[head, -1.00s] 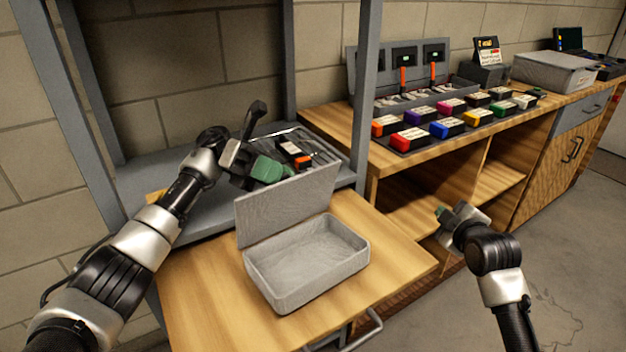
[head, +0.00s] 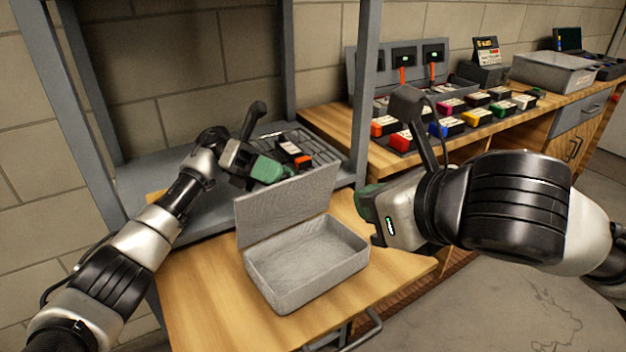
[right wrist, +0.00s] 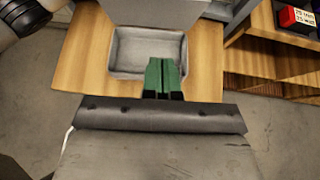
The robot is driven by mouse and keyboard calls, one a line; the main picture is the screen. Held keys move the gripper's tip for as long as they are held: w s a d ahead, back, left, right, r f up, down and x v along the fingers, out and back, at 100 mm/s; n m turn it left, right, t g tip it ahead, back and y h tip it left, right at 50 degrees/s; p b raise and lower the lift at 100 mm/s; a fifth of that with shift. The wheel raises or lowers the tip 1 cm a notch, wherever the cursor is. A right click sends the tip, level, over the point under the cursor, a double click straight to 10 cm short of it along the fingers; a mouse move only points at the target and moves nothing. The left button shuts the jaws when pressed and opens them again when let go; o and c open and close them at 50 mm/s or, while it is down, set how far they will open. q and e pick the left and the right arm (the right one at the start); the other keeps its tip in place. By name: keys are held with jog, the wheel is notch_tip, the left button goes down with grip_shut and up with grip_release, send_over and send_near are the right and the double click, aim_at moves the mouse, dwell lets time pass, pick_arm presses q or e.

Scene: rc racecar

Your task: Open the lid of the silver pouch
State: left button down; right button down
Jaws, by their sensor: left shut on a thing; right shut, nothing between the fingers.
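The silver pouch (head: 306,285) sits on the wooden cart top as an open grey box. Its lid (head: 288,205) stands raised along the back edge, and the inside looks empty. My left gripper (head: 272,170) is behind the top of the lid; it is shut on the lid, though the fingertips are partly hidden. My right gripper (head: 366,203) is to the right of the pouch, apart from it, shut and empty. In the right wrist view, the green fingers of the right gripper (right wrist: 163,72) are together in front of the pouch (right wrist: 148,75).
A black tray (head: 318,148) with a red-and-black battery (head: 294,152) lies on the grey shelf behind the lid. A shelf post (head: 366,90) stands near my right gripper. The right-hand wooden bench (head: 325,118) holds coloured batteries and chargers. The wooden cart top (head: 200,300) is clear around the pouch.

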aim_at(301, 182)
jog(key=x, duration=0.3)
jog(key=r+x, duration=0.1)
jog(key=x, duration=0.7)
jog(key=shift+w+a+r, duration=0.25)
jog(key=shift+w+a, duration=0.2)
jog(key=shift+w, duration=0.1)
pick_arm(q)
jog(key=shift+f, duration=0.35)
pick_arm(e)
jog(key=shift+w+a+r, duration=0.15)
jog(key=shift+w+a, duration=0.25)
jog(key=shift+w, duration=0.15)
